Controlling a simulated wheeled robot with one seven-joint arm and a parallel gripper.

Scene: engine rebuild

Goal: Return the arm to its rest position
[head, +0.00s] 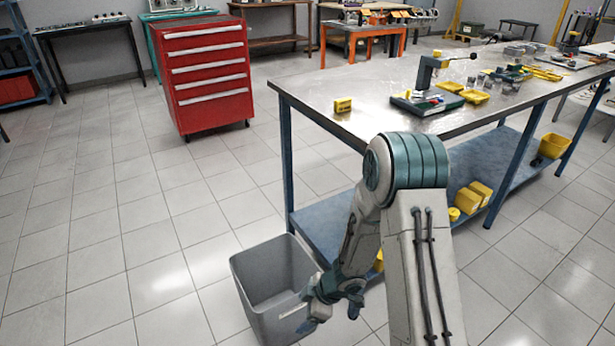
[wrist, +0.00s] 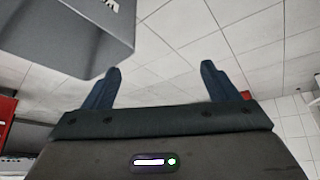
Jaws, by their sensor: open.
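My arm reaches down in front of the workbench, and my gripper (head: 318,300) hangs low at the right side of a grey open bin (head: 262,262). In the wrist view my gripper (wrist: 158,80) has its two dark fingers spread wide, with only tiled floor seen between them. The bin also shows at the top left of the wrist view (wrist: 70,30), apart from the fingers there. In the head view my gripper overlaps the bin's right edge. I cannot tell whether they touch.
The steel workbench (head: 345,122) stands behind my arm, with a yellow box (head: 343,105) and a green-based press (head: 427,103) on top. Yellow bins (head: 467,200) sit on its blue lower shelf. A red drawer cabinet (head: 205,75) stands at the back. The left floor is clear.

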